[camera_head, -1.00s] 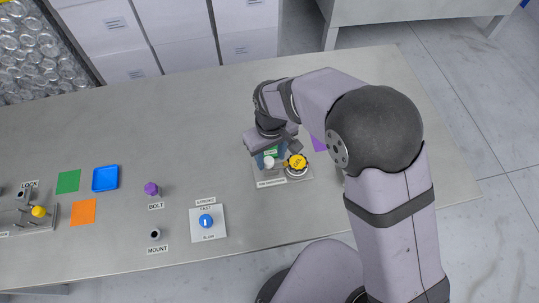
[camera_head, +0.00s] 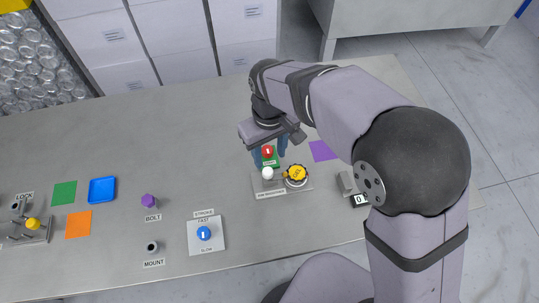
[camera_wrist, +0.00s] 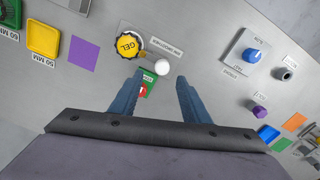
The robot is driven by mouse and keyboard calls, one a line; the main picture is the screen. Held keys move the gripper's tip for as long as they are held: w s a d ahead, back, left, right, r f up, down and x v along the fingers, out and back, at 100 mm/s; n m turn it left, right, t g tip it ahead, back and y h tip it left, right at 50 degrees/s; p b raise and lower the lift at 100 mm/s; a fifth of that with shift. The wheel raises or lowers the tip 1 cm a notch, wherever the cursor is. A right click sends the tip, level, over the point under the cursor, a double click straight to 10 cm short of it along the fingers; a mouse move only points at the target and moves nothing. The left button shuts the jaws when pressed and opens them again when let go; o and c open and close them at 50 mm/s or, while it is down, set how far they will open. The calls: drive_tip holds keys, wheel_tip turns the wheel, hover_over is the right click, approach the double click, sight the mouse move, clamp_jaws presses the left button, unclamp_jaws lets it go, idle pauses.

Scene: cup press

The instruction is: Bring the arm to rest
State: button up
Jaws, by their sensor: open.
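My gripper (camera_head: 269,148) is open and empty. It hangs above the gel dispenser plate (camera_head: 265,191), on its far side in the head view. The plate carries a yellow GEL dial (camera_head: 297,175) and a white ball knob (camera_head: 268,173). Just beyond the knob is a green label with a red round piece (camera_head: 267,151). In the wrist view my gripper (camera_wrist: 160,77) has its two blue fingers spread wide. The yellow dial (camera_wrist: 128,46) and white knob (camera_wrist: 162,67) lie beyond the fingertips, and the red piece (camera_wrist: 142,91) shows between the fingers.
The purple square (camera_head: 323,151) and a small display reading 0 (camera_head: 359,200) are to the right. The stroke dial (camera_head: 204,233), mount (camera_head: 152,247), bolt (camera_head: 148,201), blue tray (camera_head: 102,190) and lock fixture (camera_head: 30,230) are to the left.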

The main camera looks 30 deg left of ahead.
idle(0.3)
drive_tip(key=shift+w+a, duration=0.1)
drive_tip(key=shift+a, duration=0.1)
drive_tip(key=shift+f, duration=0.4)
drive_tip(key=s+d+f, duration=0.4)
drive_tip(key=d+f, duration=0.1)
drive_tip(key=d, duration=0.1)
drive_tip(key=w+d+r+m, duration=0.1)
drive_tip(key=d+m, duration=0.3)
drive_tip(key=d, duration=0.6)
drive_tip(key=w+d+r+m+p, duration=0.1)
drive_tip(key=d+r+m, duration=0.2)
drive_tip(key=d, duration=0.8)
drive_tip(key=w+d+r+m, duration=0.1)
drive_tip(key=d+m, duration=0.4)
drive_tip(key=d, duration=0.6)
drive_tip(key=shift+r+m+p, duration=0.3)
drive_tip(key=shift+r+p, duration=0.05)
drive_tip(key=shift+r, duration=0.55)
